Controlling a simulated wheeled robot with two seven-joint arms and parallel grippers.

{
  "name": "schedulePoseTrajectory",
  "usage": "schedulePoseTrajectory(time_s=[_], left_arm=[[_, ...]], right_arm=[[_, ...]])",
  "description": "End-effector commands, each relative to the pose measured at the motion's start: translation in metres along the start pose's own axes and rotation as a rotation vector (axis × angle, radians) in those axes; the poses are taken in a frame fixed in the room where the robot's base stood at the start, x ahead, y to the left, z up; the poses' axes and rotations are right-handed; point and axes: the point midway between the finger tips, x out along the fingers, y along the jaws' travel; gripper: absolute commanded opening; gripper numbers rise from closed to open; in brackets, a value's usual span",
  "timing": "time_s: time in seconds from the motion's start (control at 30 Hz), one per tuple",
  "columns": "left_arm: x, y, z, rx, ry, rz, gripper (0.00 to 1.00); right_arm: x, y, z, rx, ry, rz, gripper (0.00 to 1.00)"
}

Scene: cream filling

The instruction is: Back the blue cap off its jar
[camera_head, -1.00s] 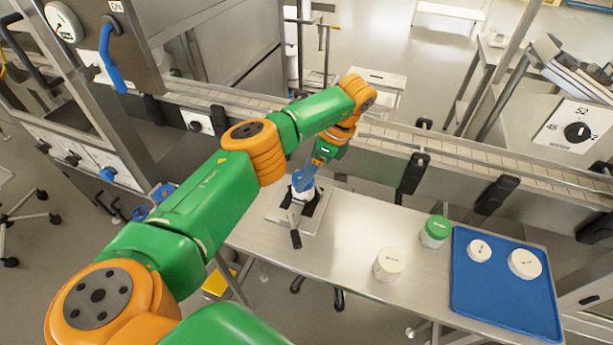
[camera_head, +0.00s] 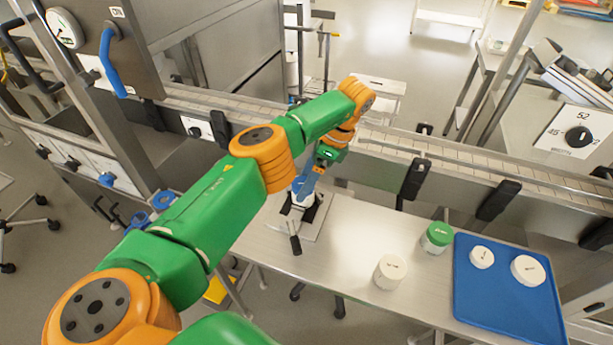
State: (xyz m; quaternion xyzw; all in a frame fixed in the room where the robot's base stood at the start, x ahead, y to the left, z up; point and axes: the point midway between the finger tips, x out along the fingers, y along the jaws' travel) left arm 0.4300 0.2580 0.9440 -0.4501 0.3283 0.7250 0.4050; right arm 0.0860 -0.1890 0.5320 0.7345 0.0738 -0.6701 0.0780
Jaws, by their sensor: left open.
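A white jar (camera_head: 303,201) stands in a dark-jawed clamp on a metal plate (camera_head: 277,218) at the left part of the steel table. My left gripper (camera_head: 299,187) reaches down over the top of this jar and is open. Blue shows at the jar's top, but I cannot tell the blue cap from the gripper's own blue parts there. The gripper hides most of the jar's top, and whether the fingers touch the cap cannot be seen. My right gripper is not in view.
A clamp handle (camera_head: 295,244) sticks out towards the front. A white jar (camera_head: 390,271), a green-capped jar (camera_head: 437,236) and a blue tray (camera_head: 490,310) with two white round pieces stand to the right. A conveyor (camera_head: 440,157) runs behind. The table between clamp and jars is clear.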

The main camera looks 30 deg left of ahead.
Motion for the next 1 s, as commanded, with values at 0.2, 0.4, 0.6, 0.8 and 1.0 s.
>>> schedulePoseTrajectory(time_s=[0.2,0.4,0.6,0.8,1.0], left_arm=[[-0.003,0.002,0.002,0.069,-0.010,-0.027,0.87],[-0.003,0.002,0.001,0.135,-0.018,-0.055,0.87],[-0.003,0.003,0.001,0.209,-0.026,-0.086,0.87],[-0.003,0.003,0.001,0.290,-0.036,-0.119,0.87],[-0.002,0.004,0.001,0.382,-0.047,-0.156,0.87]], right_arm=[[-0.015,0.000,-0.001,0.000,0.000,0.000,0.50],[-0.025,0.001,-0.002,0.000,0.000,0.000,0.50],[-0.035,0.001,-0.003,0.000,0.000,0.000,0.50],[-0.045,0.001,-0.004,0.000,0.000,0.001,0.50],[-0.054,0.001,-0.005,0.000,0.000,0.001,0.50]])
